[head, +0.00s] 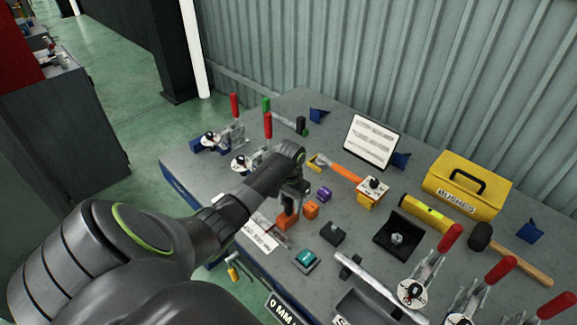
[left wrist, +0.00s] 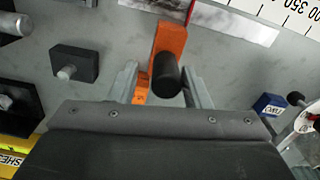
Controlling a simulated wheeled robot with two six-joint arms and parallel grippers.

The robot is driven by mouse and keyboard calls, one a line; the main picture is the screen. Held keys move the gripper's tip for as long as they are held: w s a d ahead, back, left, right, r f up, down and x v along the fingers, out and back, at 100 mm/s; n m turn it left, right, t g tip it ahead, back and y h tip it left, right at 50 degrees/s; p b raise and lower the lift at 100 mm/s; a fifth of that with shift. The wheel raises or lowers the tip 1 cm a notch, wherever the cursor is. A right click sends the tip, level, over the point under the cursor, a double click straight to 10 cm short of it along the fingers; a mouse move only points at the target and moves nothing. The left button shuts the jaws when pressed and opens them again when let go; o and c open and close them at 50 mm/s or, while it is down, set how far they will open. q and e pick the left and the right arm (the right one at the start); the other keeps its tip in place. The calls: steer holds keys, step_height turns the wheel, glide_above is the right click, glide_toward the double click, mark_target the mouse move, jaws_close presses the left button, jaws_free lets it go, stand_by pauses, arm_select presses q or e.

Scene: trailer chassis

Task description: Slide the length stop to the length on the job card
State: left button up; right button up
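The length stop is an orange block with a black knob; it shows in the left wrist view (left wrist: 168,40) and under my left gripper in the head view (head: 287,221). My left gripper (head: 290,201) points down over it. In the left wrist view its two fingers (left wrist: 162,88) stand apart, one on each side of the black knob, with a visible gap on the left side. The job card (head: 370,139) is a white sheet in a dark frame at the back of the table; its writing is too small to read. My right gripper is not in view.
A white scale strip (head: 258,236) lies beside the stop; 300 and 350 show in the wrist view. Small orange (head: 311,210) and purple (head: 324,194) blocks are close by. Red-handled clamps (head: 412,291), a yellow box (head: 468,184) and a black plate (head: 396,236) occupy the right.

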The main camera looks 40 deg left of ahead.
arm_select(q)
steer(key=shift+o, duration=0.3)
steer(key=shift+r, duration=0.1)
step_height(320, 180, up, 17)
steer(key=p, duration=0.3)
steer(key=shift+r, duration=0.15)
stand_by(0.5)
